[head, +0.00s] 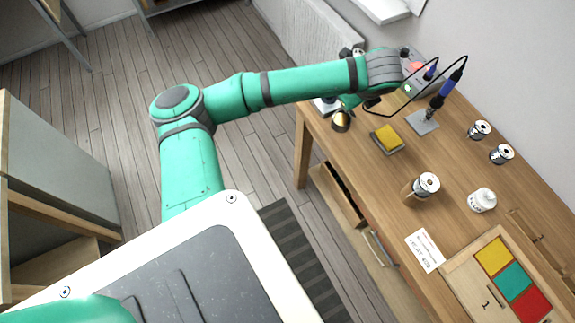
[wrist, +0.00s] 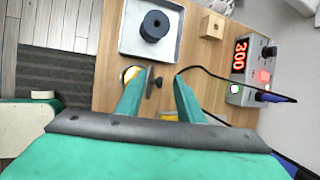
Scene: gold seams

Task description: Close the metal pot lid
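A small pot with a brass-gold look (head: 341,122) stands at the table's near left edge in the head view, partly hidden by my gripper. In the wrist view its round yellow inside or rim (wrist: 130,73) shows beside the left finger. A thin grey plate, seemingly its lid (wrist: 149,78), stands roughly edge-on there, with a small dark knob (wrist: 158,82) on its right side. My gripper (wrist: 164,74) is open, with the knob in the gap between its fingers. The lid is close to the left finger; I cannot tell whether they touch. The arm hides the gripper's tips in the head view.
A metal tray (wrist: 133,41) with a black spool (wrist: 155,26), a wooden block (wrist: 212,25) and a soldering station (wrist: 250,70) lie beyond the gripper. A cable runs close to the right finger. A yellow sponge (head: 386,136) and several cans stand along the wooden table (head: 450,150).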

